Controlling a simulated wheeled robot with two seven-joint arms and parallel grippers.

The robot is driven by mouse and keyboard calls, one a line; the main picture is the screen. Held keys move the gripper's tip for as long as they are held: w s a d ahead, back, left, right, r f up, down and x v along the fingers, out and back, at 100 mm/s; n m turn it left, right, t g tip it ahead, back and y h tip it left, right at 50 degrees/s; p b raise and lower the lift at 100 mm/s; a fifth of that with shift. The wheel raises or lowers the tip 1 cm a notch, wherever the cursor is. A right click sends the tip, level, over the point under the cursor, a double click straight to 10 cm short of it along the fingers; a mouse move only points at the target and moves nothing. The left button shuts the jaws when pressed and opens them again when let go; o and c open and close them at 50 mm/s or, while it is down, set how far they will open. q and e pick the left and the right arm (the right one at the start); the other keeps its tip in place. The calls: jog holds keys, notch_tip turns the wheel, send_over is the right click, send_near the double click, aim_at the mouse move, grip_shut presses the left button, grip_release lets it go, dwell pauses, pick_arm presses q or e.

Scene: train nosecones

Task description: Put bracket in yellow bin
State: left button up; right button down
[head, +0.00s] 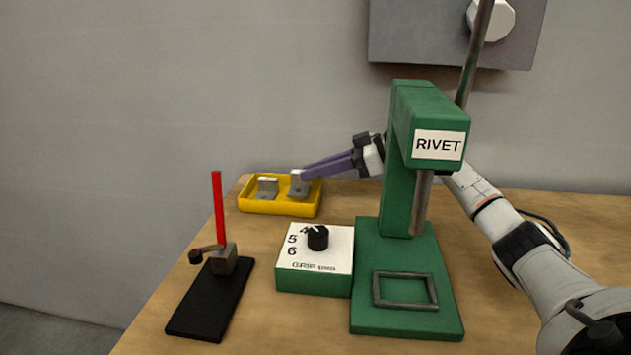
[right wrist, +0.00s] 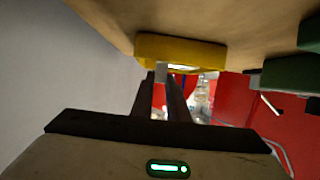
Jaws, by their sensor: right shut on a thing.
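The yellow bin (head: 281,208) is a shallow tray at the back left of the table. It also shows in the right wrist view (right wrist: 180,46). One grey bracket (head: 267,186) is in the left part of the bin. A second grey bracket (head: 297,186) is at the bin's right side, at the tips of my right gripper (head: 304,175). The right gripper's purple fingers reach in from the right and are shut on this bracket. I cannot tell whether it touches the bin floor. The bracket is not clear in the right wrist view. My left gripper is out of view.
A green rivet press (head: 398,160) stands in front of my right arm. A green box with a dial (head: 315,278) sits in front of the bin. A black-based clamp with a red handle (head: 218,215) is front left. A grey wall is behind.

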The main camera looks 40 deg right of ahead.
jog(key=shift+f, duration=1.1)
jog(key=c, duration=1.7)
grip_release()
jog(key=shift+f, duration=0.1)
jog(key=b+v, duration=0.1)
jog(key=v, duration=1.1)
